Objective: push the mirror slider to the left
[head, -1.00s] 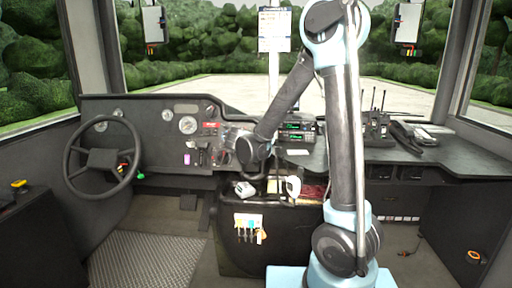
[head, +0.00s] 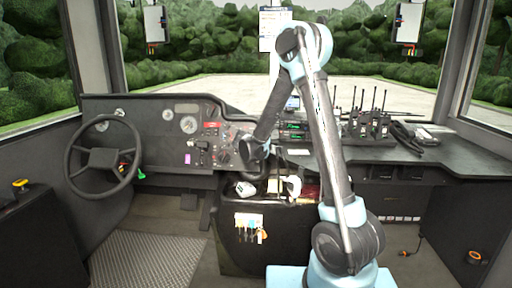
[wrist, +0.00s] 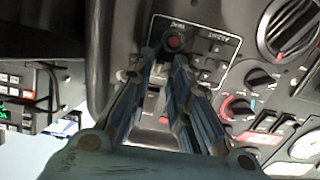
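In the wrist view, a mirror-adjust panel (wrist: 203,46) with a pale outline and upside-down lettering lies beyond my fingertips. It carries a round red-topped control (wrist: 175,42) and several small grey keys (wrist: 208,65). My gripper (wrist: 165,62) points at this panel, its two fingers apart with a narrow gap that holds nothing I can make out. The fingers cover part of the panel, and I cannot clearly pick out the slider. Whether the tips touch the panel cannot be told. In the head view, the dashboard (head: 185,150) shows, but the gripper is hard to separate from the dark controls.
In the wrist view, an air vent (wrist: 288,25) and a red-marked dial (wrist: 237,107) sit right of the panel. In the head view, the steering wheel (head: 103,158) is left, radios (head: 376,122) stand on the right counter (head: 445,158), and cards (head: 249,220) hang below.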

